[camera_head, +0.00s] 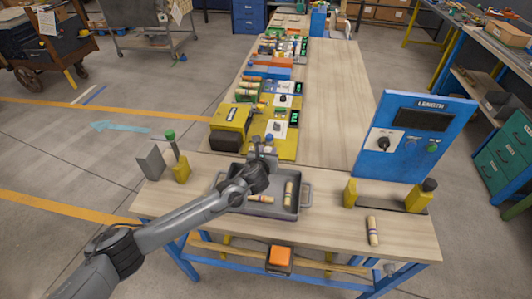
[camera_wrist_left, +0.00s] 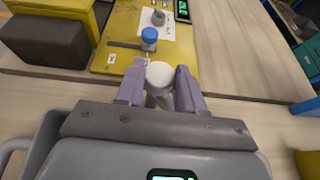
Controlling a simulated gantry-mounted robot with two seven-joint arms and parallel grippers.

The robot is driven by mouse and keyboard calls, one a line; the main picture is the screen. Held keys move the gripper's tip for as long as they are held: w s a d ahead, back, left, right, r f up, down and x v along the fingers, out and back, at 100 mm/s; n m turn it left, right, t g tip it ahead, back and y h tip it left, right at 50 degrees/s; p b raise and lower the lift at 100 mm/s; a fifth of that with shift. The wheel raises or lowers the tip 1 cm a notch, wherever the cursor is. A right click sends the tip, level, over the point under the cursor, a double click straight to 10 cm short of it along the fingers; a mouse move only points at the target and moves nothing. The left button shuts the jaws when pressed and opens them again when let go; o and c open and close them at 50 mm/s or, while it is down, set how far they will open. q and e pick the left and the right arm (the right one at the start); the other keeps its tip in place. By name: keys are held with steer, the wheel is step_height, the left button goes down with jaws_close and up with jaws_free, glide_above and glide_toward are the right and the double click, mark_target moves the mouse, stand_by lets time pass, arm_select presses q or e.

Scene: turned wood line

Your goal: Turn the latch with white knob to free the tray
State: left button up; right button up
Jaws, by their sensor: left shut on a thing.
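The latch's white knob (camera_wrist_left: 160,74) stands upright between the purple fingers of my left gripper (camera_wrist_left: 160,84) in the left wrist view. The fingers are shut on it. In the head view my left gripper (camera_head: 262,160) is at the far edge of the grey tray (camera_head: 278,213), and the knob is hidden there. The tray sits on the near wooden bench, with turned wood pieces (camera_head: 289,190) in it. I cannot tell how far the latch is turned. My right gripper is not in view.
A yellow machine (camera_head: 230,125) and a panel with a blue knob (camera_wrist_left: 149,36) are just beyond the gripper. A blue length station (camera_head: 412,145) stands at the right. A loose wood piece (camera_head: 372,230) lies at the front right. The bench between tray and yellow post (camera_head: 350,193) is clear.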

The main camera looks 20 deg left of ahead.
arm_select(q)
steer(key=n+y, duration=0.1)
steer(key=y, duration=0.1)
steer(key=n+g+y, duration=0.1)
steer(key=n+y, duration=0.1)
steer(key=shift+w+d+r+n, duration=0.1)
steer(key=shift+w+d+n, duration=0.05)
steer(key=shift+d+n, duration=0.2)
steer(key=shift+d+n+g+y, duration=0.1)
steer(key=shift+n+g+y, duration=0.6)
steer(key=shift+n+y, duration=0.2)
steer(key=shift+w+f+n+g+y+b, duration=0.1)
steer(key=shift+f+n+g+y+b, duration=0.1)
steer(key=shift+n+g+y+b, duration=1.3)
steer(key=shift+n+g+y, duration=0.1)
steer(key=shift+n, duration=0.25)
steer(key=shift+d, duration=0.1)
steer(key=o, duration=1)
steer(key=shift+o, duration=0.2)
